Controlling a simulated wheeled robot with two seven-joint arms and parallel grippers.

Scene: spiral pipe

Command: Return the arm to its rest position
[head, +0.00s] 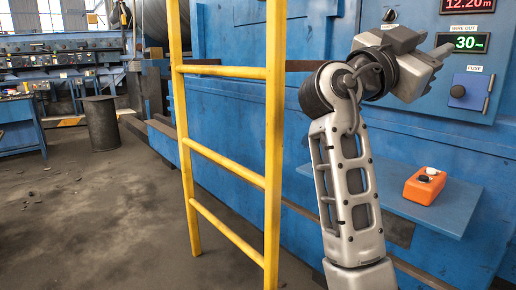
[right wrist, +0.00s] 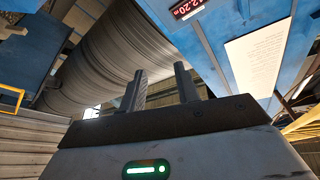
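My right arm (head: 347,190) rises from the lower edge of the head view and bends at the top. My right gripper (head: 443,52) is raised at the upper right, in front of the blue machine's panel and apart from the shelf below. In the right wrist view its two dark fingers (right wrist: 160,76) stand apart with an empty gap between them. Nothing is held. My left arm and left gripper are not in view.
A yellow ladder-like frame (head: 274,150) stands close left of my arm. The blue machine (head: 235,110) fills the background. An orange control box (head: 425,186) lies on a blue shelf (head: 455,217) at right. A dark drum (head: 101,124) stands left; the floor there is mostly open.

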